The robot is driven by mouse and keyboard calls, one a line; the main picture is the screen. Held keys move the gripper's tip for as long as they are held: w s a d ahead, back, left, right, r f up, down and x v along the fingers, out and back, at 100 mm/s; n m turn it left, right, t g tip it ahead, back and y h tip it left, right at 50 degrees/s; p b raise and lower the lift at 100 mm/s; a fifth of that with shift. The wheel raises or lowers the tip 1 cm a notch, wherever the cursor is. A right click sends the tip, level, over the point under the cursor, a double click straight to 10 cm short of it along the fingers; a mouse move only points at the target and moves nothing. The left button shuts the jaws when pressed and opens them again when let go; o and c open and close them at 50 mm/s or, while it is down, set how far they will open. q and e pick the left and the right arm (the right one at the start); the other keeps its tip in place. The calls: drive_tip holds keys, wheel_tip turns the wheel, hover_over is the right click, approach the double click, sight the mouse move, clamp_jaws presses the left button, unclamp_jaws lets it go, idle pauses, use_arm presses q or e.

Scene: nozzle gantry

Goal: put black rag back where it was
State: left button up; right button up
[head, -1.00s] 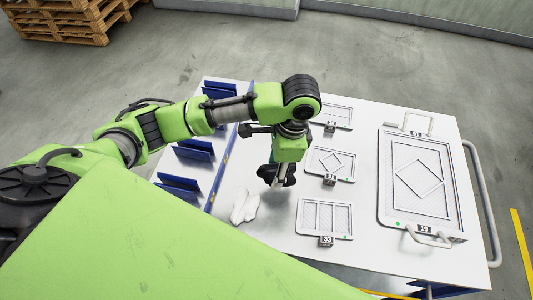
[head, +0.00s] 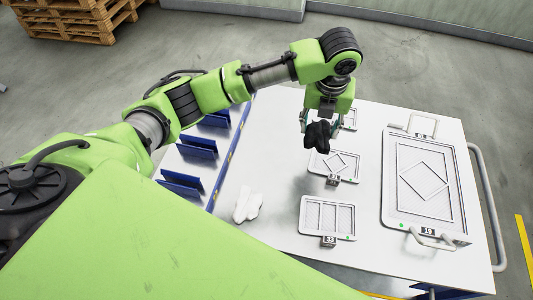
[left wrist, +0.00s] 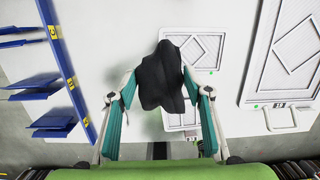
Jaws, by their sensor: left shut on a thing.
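The black rag (head: 317,137) hangs crumpled from my left gripper (head: 322,118), above the white table (head: 270,150). In the head view it covers part of the middle small framed plate. In the left wrist view the black rag (left wrist: 160,78) sits between the two teal fingers of my left gripper (left wrist: 160,95), which are shut on it. A white rag (head: 247,205) lies on the table to the left. My right gripper is not in view.
Small framed plates with number tags, such as the lower plate (head: 328,218), lie in a column right of centre. A large framed plate (head: 424,182) with handles lies at the right. Blue dividers (head: 182,184) line the left edge.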

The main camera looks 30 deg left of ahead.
use_arm(q)
drive_tip(key=s+a+f+p, duration=0.3)
drive_tip(key=a+f, duration=0.1)
drive_tip(key=a, duration=0.5)
drive_tip(key=p, duration=0.1)
approach(267, 154)
drive_tip(key=shift+w+d+f, duration=0.5)
drive_tip(key=shift+w+f, duration=0.05)
drive_tip(key=shift+w, duration=0.05)
drive_tip(key=shift+a+f, duration=0.3)
drive_tip(key=shift+f, duration=0.25)
drive_tip(key=f, duration=0.3)
drive_tip(key=shift+s+a+f+p, duration=0.15)
drive_tip(key=shift+s+a+p, duration=0.05)
drive_tip(key=shift+a+p, duration=0.2)
drive_tip(key=shift+d+f, duration=0.1)
drive_tip(key=shift+f, duration=0.15)
drive_tip(key=shift+f, duration=0.15)
drive_tip(key=o, duration=1)
drive_tip(key=shift+o, duration=0.2)
